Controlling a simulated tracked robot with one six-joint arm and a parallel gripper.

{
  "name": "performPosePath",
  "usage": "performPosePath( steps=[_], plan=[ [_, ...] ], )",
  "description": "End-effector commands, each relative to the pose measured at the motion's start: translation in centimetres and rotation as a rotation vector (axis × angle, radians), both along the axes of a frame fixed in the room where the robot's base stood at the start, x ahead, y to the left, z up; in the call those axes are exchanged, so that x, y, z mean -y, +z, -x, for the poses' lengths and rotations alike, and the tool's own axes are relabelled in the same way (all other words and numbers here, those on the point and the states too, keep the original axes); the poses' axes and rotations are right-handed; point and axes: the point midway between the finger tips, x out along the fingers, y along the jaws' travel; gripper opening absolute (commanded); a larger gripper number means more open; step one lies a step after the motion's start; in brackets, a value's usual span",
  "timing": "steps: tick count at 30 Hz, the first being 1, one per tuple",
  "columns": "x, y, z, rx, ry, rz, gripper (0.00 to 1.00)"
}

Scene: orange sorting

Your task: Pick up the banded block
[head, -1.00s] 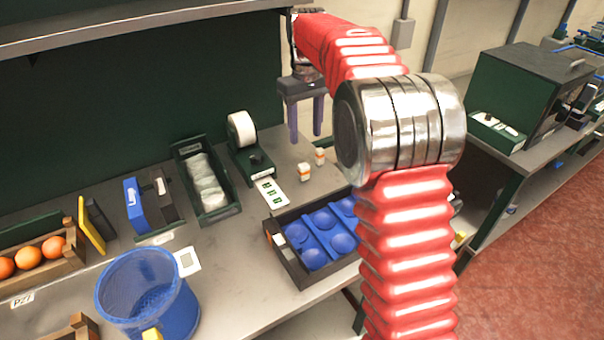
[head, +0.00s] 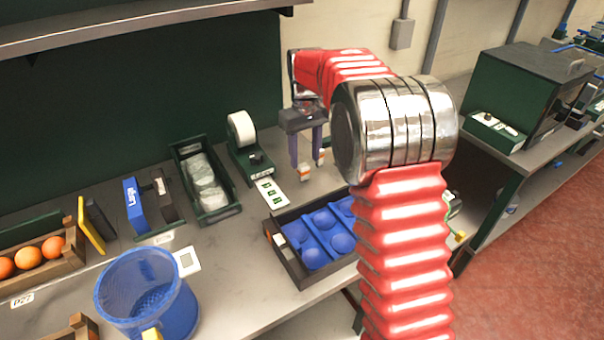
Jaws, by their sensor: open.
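Two small white blocks with orange-brown bands stand upright on the bench: a nearer one (head: 304,173) and a farther one (head: 321,157) to its right. My gripper (head: 306,162) points down with its two dark fingers apart and nothing between them that I can see as held. Its fingertips are close around the blocks in the picture. The right finger partly overlaps the farther block. I cannot tell the exact height of the fingertips or whether they touch either block.
A label printer (head: 250,165) with a label strip stands just left. A dark crate with a blue tray (head: 283,262) is in front. A dark bin of bags (head: 219,213), a blue basket (head: 112,310) and a crate of oranges (head: 62,263) lie farther left. My red arm hides bench space on the right.

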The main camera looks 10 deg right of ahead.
Motion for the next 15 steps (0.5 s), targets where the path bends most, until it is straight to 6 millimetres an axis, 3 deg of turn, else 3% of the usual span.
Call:
performPosePath(
  steps=[11,15],
  plan=[
    [0.0,-0.3,0.0,0.001,0.0,0.0,0.45],
    [0.0,-1.3,0.0,-0.002,0.0,0.0,0.45]
  ],
)
